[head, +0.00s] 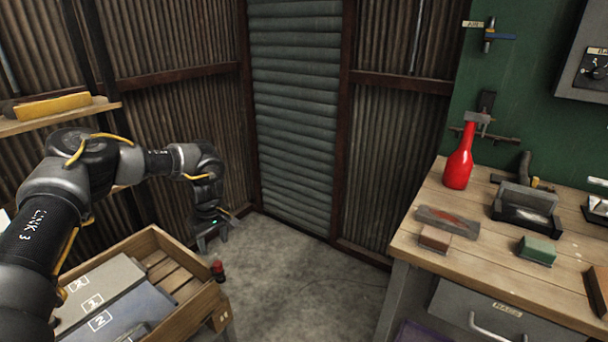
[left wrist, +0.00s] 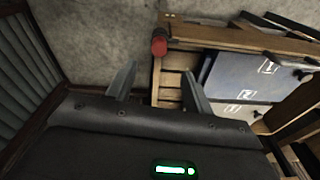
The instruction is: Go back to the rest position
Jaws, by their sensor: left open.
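My left gripper (head: 214,240) hangs at the end of my left arm, above the floor just beyond the wooden crate (head: 183,322). In the left wrist view its two fingers (left wrist: 158,84) are apart with nothing between them. The crate shows past the fingers in that view. My right gripper is not in view.
A red-topped object (head: 218,270) is by the crate's corner. The concrete floor (head: 300,270) between is clear.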

